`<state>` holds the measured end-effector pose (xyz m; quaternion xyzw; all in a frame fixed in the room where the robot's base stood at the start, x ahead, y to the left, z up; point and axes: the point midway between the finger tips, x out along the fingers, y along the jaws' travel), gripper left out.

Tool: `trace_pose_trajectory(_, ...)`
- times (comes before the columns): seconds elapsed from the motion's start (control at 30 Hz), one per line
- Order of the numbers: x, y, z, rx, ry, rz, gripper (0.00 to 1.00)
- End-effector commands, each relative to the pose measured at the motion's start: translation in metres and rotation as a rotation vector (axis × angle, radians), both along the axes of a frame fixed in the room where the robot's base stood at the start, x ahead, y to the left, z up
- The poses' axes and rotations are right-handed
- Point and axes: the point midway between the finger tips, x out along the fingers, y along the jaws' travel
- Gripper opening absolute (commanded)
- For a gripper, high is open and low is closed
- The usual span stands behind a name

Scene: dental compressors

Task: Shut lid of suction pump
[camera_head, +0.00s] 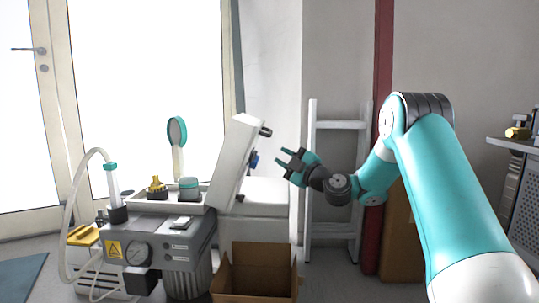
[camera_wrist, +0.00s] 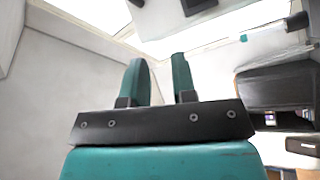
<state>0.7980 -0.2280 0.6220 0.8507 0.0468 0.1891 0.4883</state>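The suction pump (camera_head: 165,242) is a grey unit with a gauge and a yellow warning label, at the left in the head view. A pale, thick panel that looks like its lid (camera_head: 236,150) stands raised and tilted at the pump's right side, with dark fittings on its right edge. My gripper (camera_head: 284,158) is to the right of the raised lid, apart from it, with its fingers pointing left. The two teal fingers are spread with nothing between them, as the wrist view (camera_wrist: 159,62) also shows. I cannot make out the lid surely in the wrist view.
An open cardboard box (camera_head: 254,284) stands on the floor at the pump's front right. A white cabinet (camera_head: 262,199) is behind the lid. A white ladder (camera_head: 332,235) leans at the wall behind my arm. A teal round-headed item (camera_head: 177,131) and small parts stand on the pump's tray.

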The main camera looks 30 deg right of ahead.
Motion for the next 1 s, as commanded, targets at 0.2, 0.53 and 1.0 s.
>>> trace_pose_trajectory(0.2,-0.001,-0.060,-0.020,-0.056,-0.108,-0.185,0.25)
trace_pose_trajectory(0.53,0.019,-0.058,-0.004,-0.058,-0.109,-0.187,0.25)
trace_pose_trajectory(1.0,0.104,-0.045,0.023,-0.063,-0.116,-0.185,0.25)
